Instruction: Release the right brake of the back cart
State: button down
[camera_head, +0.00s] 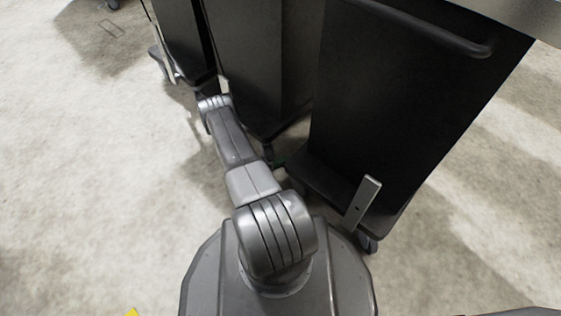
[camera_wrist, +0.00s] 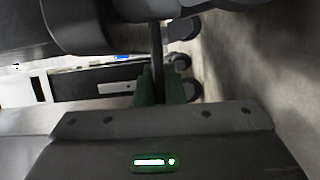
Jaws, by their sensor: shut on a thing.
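My gripper (camera_wrist: 162,88) has green fingers and is shut on a thin dark upright bar (camera_wrist: 157,50), likely a brake lever. The bar runs from between the fingers up to the dark underside of a cart (camera_wrist: 110,20). In the head view, my arm reaches left and away, low beside the middle dark cart (camera_head: 262,60). A small green patch shows by that cart's foot; the rest of the gripper is hidden. The bar's far end is hidden too. I cannot tell which cart is the back one.
The right dark cart (camera_head: 410,90) stands close to my base, with a light metal lever (camera_head: 362,203) at its lower edge. The left dark cart (camera_head: 185,35) has a pale lever. Caster wheels (camera_wrist: 183,62) line up beside the bar. Open floor (camera_head: 90,170) lies left.

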jog(key=shift+r+m+y+p, duration=0.5)
jog(key=shift+r+m+p, duration=0.05)
jog(key=shift+m, duration=0.35)
jog(key=c, duration=1.5)
grip_release()
jog(key=shift+s, duration=0.1)
jog(key=p+v, duration=0.2)
jog(key=v, duration=1.1)
jog(key=shift+s+a+p, duration=0.15)
jog(key=shift+a+p, duration=0.2)
jog(key=shift+d, duration=0.1)
jog(key=b+x, duration=0.2)
jog(key=x, duration=1.1)
jog(key=shift+w+d+b, duration=0.2)
jog(key=shift+d+b, duration=0.1)
